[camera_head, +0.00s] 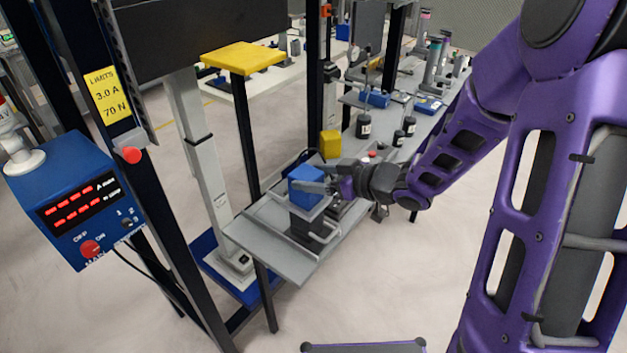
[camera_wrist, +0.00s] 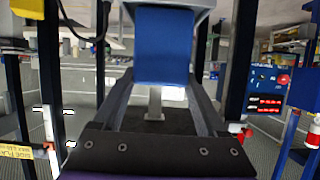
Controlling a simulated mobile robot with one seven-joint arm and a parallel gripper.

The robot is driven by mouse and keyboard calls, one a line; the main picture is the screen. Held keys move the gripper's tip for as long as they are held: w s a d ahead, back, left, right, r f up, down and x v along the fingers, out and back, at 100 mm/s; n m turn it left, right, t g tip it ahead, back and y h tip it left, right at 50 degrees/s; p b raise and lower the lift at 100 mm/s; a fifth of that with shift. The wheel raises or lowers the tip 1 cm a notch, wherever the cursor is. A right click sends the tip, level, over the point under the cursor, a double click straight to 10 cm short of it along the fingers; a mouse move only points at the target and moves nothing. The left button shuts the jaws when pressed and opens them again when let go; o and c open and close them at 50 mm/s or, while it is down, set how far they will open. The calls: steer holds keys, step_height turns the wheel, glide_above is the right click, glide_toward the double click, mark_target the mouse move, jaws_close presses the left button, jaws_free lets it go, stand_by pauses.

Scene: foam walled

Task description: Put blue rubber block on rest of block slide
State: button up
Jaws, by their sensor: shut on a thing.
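The blue rubber block (camera_head: 306,186) is at the near end of the grey bench, at the end of my arm. My gripper (camera_head: 322,187) reaches it from the right and is shut on it. In the wrist view the block (camera_wrist: 163,45) sits between the two dark fingers. Just below the block in the head view is a grey fixture (camera_head: 312,224) with a pale top plate, which looks like the block slide. I cannot tell whether the block touches its rest. A pale grey edge borders the block in the wrist view.
The grey bench (camera_head: 262,248) runs back to the right, holding dark bottles (camera_head: 363,126) and other equipment. A yellow block (camera_head: 330,143) is behind my gripper. A dark post and a yellow-topped stand (camera_head: 243,57) are left. A blue meter box (camera_head: 76,205) is near left.

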steer(key=shift+f, duration=0.15)
steer(key=o, duration=1.6)
steer(key=shift+c, duration=0.2)
steer(key=shift+r, duration=0.2)
steer(key=shift+s+d+r, duration=0.1)
steer(key=shift+s+d, duration=0.05)
steer(key=shift+d, duration=0.15)
steer(key=p+v, duration=0.2)
steer(key=v, duration=0.9)
steer(key=shift+s, duration=0.2)
steer(key=shift+d, duration=0.1)
